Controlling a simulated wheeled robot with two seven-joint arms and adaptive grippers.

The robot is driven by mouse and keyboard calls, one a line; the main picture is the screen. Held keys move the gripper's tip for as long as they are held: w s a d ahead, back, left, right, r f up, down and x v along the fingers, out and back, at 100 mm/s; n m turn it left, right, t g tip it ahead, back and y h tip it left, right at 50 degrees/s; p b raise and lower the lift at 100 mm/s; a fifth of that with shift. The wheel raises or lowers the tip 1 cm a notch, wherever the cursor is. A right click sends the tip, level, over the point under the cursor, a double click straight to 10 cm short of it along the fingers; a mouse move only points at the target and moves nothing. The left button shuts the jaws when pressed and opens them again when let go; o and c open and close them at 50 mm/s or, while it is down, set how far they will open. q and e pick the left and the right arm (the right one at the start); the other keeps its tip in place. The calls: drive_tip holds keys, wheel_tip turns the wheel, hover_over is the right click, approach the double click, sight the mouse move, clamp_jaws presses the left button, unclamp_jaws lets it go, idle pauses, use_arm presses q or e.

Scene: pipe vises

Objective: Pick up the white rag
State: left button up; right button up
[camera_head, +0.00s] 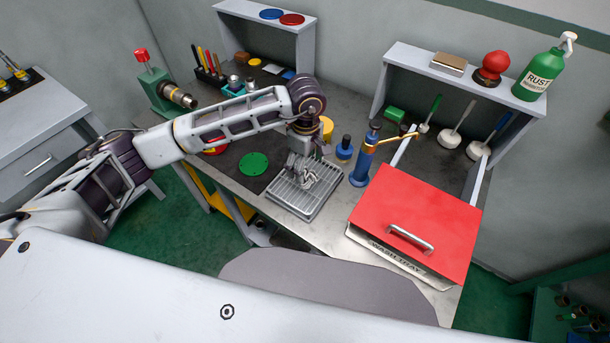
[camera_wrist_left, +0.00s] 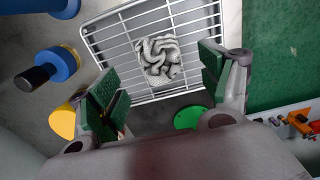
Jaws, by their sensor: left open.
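The white rag (camera_wrist_left: 160,58) lies crumpled, with grey shading in its folds, on a wire rack (camera_wrist_left: 118,57) in the left wrist view. In the head view the rack (camera_head: 293,200) sits on the workbench, and the rag is mostly hidden by or hard to tell apart from my gripper. My left gripper (camera_head: 303,165) is above the rack, pointing down. In the left wrist view its green-padded fingers (camera_wrist_left: 160,80) are wide apart, one to each side of the rag and nearer the camera, with nothing between them. My right gripper is not in view.
A blue pump with a brass spout (camera_head: 361,160) and a blue bottle (camera_head: 344,150) stand right of the rack. A red-lidded wash tray (camera_head: 420,215) is at the right. A green disc (camera_head: 254,164) lies left of the rack. Shelves (camera_head: 395,65) line the back.

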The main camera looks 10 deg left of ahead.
sight(305, 174)
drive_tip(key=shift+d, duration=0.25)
use_arm(q)
drive_tip(key=shift+f, duration=0.3)
drive_tip(key=shift+f+p, duration=0.75)
drive_tip(key=shift+f, duration=1.55)
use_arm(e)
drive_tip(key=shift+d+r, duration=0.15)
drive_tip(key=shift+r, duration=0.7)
